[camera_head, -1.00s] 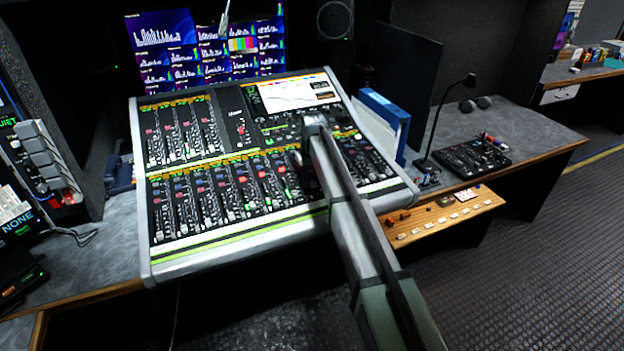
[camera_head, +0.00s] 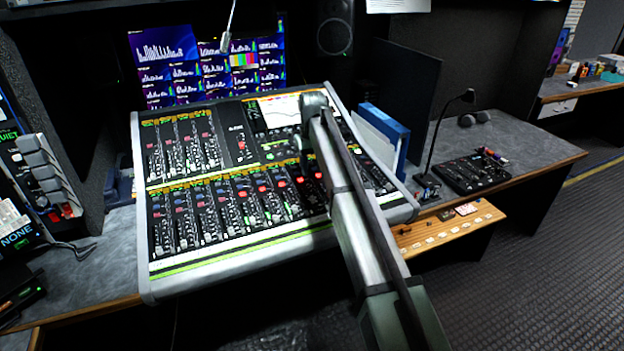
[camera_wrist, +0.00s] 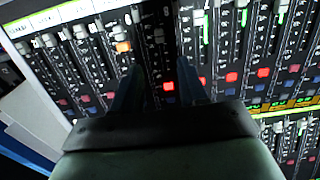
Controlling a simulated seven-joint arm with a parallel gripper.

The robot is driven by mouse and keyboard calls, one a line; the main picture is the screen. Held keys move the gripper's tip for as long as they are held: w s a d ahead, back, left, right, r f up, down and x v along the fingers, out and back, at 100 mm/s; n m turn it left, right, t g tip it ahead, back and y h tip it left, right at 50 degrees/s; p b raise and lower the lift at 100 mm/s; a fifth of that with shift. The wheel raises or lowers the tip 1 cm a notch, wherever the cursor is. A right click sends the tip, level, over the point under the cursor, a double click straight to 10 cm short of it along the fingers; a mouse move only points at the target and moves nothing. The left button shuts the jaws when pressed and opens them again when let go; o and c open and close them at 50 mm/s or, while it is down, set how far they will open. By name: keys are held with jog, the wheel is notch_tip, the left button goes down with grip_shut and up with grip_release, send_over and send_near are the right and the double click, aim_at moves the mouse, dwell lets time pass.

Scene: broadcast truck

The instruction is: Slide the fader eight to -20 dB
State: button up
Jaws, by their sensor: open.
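The mixing console (camera_head: 146,268) carries rows of channel strips with faders. In the head view my arm covers some right-hand strips of the lower bank, and my fingers cannot be made out. In the wrist view my gripper (camera_wrist: 158,84) is open, its two dark fingers reaching over the strips. A dark strip with a pale fader cap (camera_wrist: 158,36) lies between and beyond the fingertips. The cap is apart from both fingers.
More fader caps stand close on both sides, one orange (camera_wrist: 123,46). The console's screen (camera_head: 285,108) is partly behind my arm. A blue binder (camera_head: 384,132) stands at the console's right edge, with a desk lamp (camera_head: 440,130) beyond it.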

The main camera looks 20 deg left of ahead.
jog(key=shift+r, duration=1.4)
